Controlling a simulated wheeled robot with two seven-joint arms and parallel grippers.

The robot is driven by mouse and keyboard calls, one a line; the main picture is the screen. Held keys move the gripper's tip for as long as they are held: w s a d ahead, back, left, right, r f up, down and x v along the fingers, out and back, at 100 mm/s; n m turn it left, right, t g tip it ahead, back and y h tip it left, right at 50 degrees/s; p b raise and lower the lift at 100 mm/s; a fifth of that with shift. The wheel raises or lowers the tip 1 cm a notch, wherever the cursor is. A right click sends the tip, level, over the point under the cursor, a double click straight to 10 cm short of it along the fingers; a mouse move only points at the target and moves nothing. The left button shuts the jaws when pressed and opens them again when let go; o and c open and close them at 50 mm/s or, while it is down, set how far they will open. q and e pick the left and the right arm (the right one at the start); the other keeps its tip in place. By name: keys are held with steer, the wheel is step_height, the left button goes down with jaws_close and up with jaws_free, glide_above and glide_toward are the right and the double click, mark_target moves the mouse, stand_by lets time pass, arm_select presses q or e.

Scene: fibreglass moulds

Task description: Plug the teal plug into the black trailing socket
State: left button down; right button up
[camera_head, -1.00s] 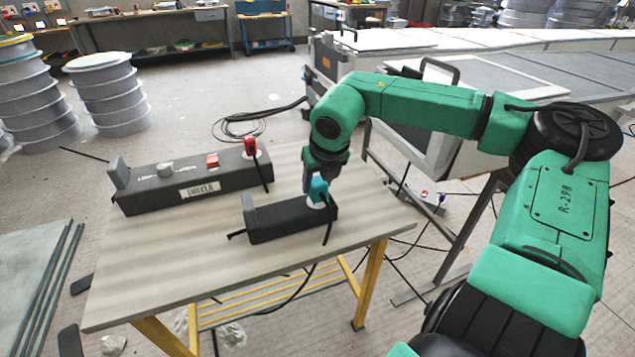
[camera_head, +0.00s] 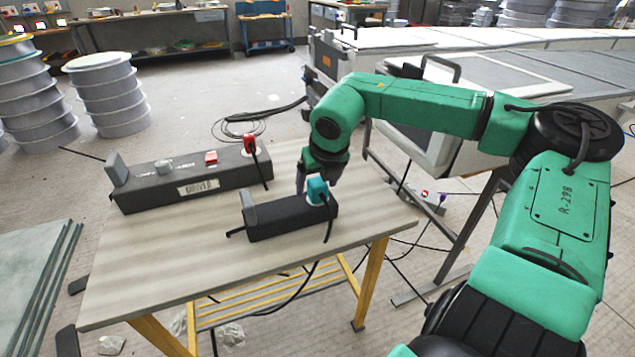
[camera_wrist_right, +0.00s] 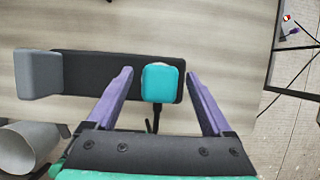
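The teal plug (camera_head: 317,190) sits upright on the right end of the short black trailing socket (camera_head: 290,222) and looks seated, its dark cable hanging over the front. In the right wrist view the plug (camera_wrist_right: 160,82) stands over the socket block (camera_wrist_right: 105,78); its pins are hidden. My right gripper (camera_head: 316,184) is at the plug. The right wrist view shows its purple fingers spread, one on each side of the plug with clear gaps, so it is open and holds nothing. My left gripper is not in view.
A grey upright piece (camera_head: 250,207) stands at the trailing socket's left end. Behind is a longer dark socket strip (camera_head: 150,196) with a red plug (camera_head: 250,146). The wooden table (camera_head: 190,270) is clear in front. A grey cylinder (camera_wrist_right: 25,145) shows in the right wrist view.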

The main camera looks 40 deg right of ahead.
steer(key=shift+r, duration=0.1)
steer(key=v, duration=1.4)
steer(key=shift+r+p, duration=0.15)
steer(key=shift+p, duration=0.3)
